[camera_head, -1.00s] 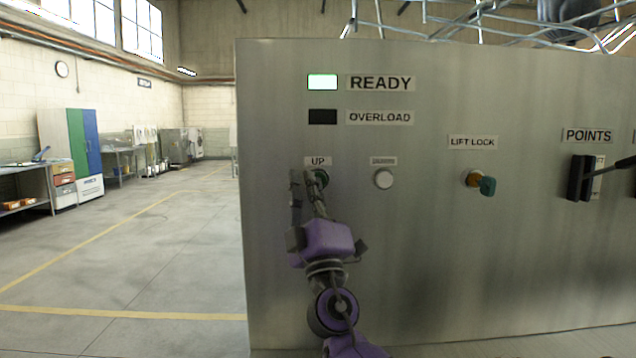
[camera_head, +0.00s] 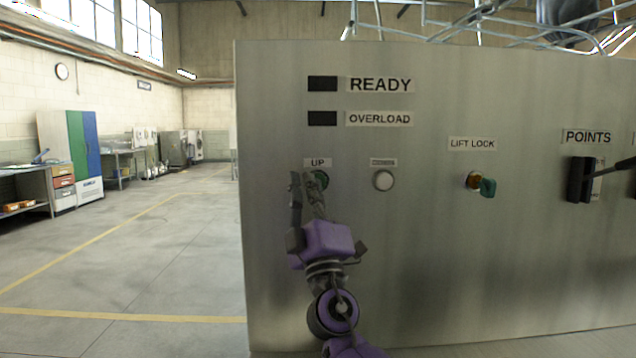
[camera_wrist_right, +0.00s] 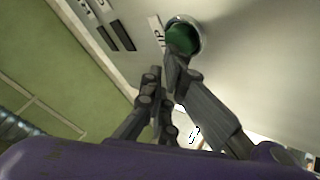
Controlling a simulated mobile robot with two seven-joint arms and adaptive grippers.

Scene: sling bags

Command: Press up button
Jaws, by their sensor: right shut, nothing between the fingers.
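The green up button (camera_head: 322,179) sits in a round metal collar on the panel, under the label UP (camera_head: 318,162). My right gripper (camera_head: 308,178) is shut and empty, its fingertips at the button and partly covering it. In the right wrist view the button (camera_wrist_right: 181,39) shows at the top, with the shut fingertips (camera_wrist_right: 172,62) right at its lower edge; they appear to touch it. The READY lamp (camera_head: 322,84) is dark. My left gripper is not in view.
Open floor (camera_head: 130,260) lies to the left, with cabinets (camera_head: 85,150) beyond.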

